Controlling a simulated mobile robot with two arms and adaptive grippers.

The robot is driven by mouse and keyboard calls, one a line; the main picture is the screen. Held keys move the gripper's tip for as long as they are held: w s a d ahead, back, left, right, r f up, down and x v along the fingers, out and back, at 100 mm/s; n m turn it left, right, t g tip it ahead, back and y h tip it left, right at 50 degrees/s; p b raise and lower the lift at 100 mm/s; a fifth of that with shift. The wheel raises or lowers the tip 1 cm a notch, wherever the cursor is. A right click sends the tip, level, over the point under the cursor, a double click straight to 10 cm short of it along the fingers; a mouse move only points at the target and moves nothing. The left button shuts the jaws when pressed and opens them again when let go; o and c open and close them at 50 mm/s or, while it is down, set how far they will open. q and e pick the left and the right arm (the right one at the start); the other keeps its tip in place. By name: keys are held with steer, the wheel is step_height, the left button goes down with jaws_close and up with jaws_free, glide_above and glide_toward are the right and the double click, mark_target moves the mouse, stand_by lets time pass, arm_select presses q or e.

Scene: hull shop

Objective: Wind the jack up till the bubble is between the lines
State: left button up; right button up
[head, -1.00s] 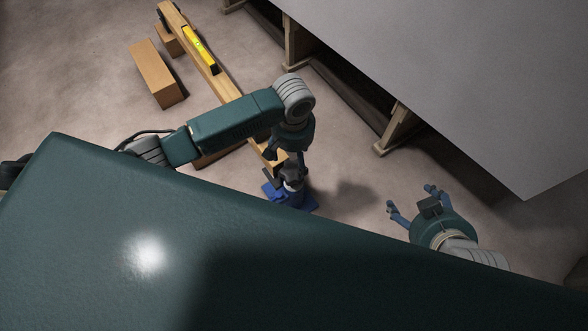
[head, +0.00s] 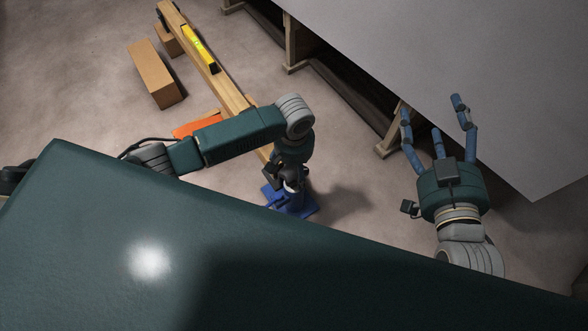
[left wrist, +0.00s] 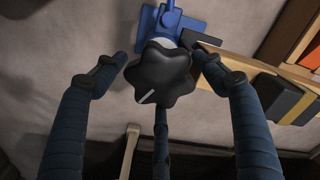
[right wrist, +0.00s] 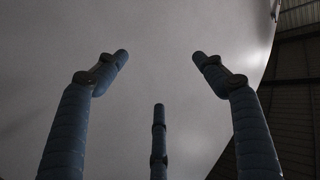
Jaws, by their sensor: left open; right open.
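The blue jack (head: 292,200) stands on the floor under the near end of the wooden beam (head: 232,98). In the left wrist view its black lobed knob (left wrist: 163,79) with a white line faces the camera, and its blue base (left wrist: 180,22) shows behind. My left gripper (left wrist: 163,70) is open, its fingers spread around the knob without a visible grip; it also shows in the head view (head: 286,170). The yellow level (head: 199,49) lies along the beam; its bubble is too small to read. My right gripper (head: 437,122) is open and empty, with fingers upward.
A large grey hull panel (head: 450,70) on wooden supports (head: 392,135) fills the upper right; my right gripper is in front of it in the right wrist view. A wooden block (head: 155,74) and an orange item (head: 198,125) lie left of the beam. My green body covers the foreground.

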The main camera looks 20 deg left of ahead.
arm_select(q)
steer(key=shift+f, duration=0.15)
arm_select(e)
steer(key=shift+a+r, duration=0.1)
steer(key=shift+r, duration=0.2)
arm_select(q)
steer(key=c, duration=1.1)
steer(key=shift+c, duration=0.2)
steer(key=p, duration=0.3)
steer(key=shift+w+d+r+n+p, duration=0.1)
steer(key=shift+w+r+n+p, duration=0.15)
steer(key=shift+r+n+p, duration=0.05)
steer(key=p, duration=0.4)
steer(key=shift+n, duration=0.4)
steer(key=shift+p, duration=0.45)
steer(key=shift+s+f+n, duration=0.1)
steer(key=shift+n, duration=0.3)
steer(key=shift+f, duration=0.15)
arm_select(e)
steer(key=s+d+f+g+h, duration=0.1)
steer(key=s+d+f+g, duration=0.2)
steer(key=s+f+g, duration=0.3)
steer(key=s+d+f+g+h, duration=0.2)
steer(key=s+d+f+g, duration=0.2)
steer(key=s+f, duration=0.8)
steer(key=shift+f+m+g, duration=0.3)
steer(key=shift+f+g, duration=1.1)
steer(key=shift+f, duration=1.5)
